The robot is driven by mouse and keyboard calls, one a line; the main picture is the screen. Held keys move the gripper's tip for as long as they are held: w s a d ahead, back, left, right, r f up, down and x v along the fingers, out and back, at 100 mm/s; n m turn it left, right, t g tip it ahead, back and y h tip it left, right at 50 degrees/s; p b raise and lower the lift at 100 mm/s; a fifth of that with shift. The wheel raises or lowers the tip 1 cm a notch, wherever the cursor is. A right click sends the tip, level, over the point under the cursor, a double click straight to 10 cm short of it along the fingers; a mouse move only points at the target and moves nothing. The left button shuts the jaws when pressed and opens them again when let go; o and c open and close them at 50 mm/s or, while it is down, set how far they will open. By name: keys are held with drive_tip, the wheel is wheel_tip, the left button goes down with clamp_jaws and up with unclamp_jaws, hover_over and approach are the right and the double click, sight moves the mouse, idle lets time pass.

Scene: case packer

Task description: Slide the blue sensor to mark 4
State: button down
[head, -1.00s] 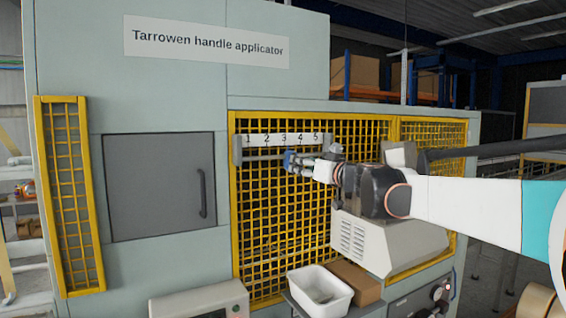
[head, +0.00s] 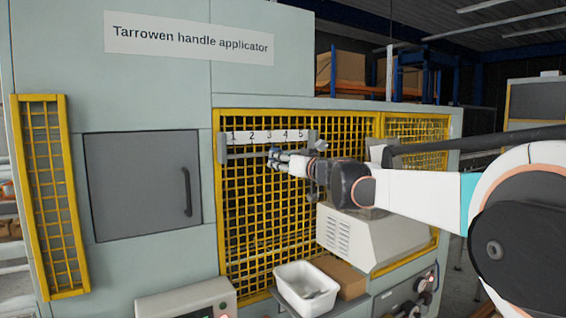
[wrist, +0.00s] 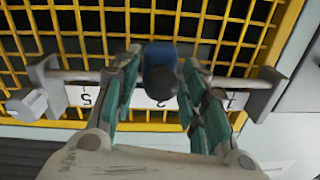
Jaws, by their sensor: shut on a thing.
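The blue sensor (wrist: 160,52) sits on a horizontal rail (wrist: 230,82) and has a round black knob facing my wrist camera. My gripper (wrist: 160,88) is shut on the sensor, one finger on each side; the exact contact is hard to see. In the head view my gripper (head: 277,160) reaches the rail from the right and mostly hides the sensor. The white scale (head: 262,137) with marks 1 to 5 runs above the rail. The sensor is about level with mark 3, left of mark 4 in the head view. In the wrist view the scale appears upside down, and fingers hide mark 4.
A yellow mesh guard (head: 240,240) lies behind the rail. End brackets (head: 221,149) bound the rail. Below my arm are a beige sloped housing (head: 365,238), a white bin (head: 300,297) and a brown box (head: 343,275). A grey door (head: 135,190) is at left.

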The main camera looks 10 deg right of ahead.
drive_tip(key=d, duration=0.1)
drive_tip(key=w+d, duration=0.1)
drive_tip(key=d, duration=0.2)
drive_tip(key=shift+w+d, duration=0.3)
drive_tip(key=c, duration=1.3)
unclamp_jaws()
drive_tip(key=shift+d, duration=0.1)
drive_tip(key=shift+s, duration=0.1)
drive_tip(key=v, duration=1.2)
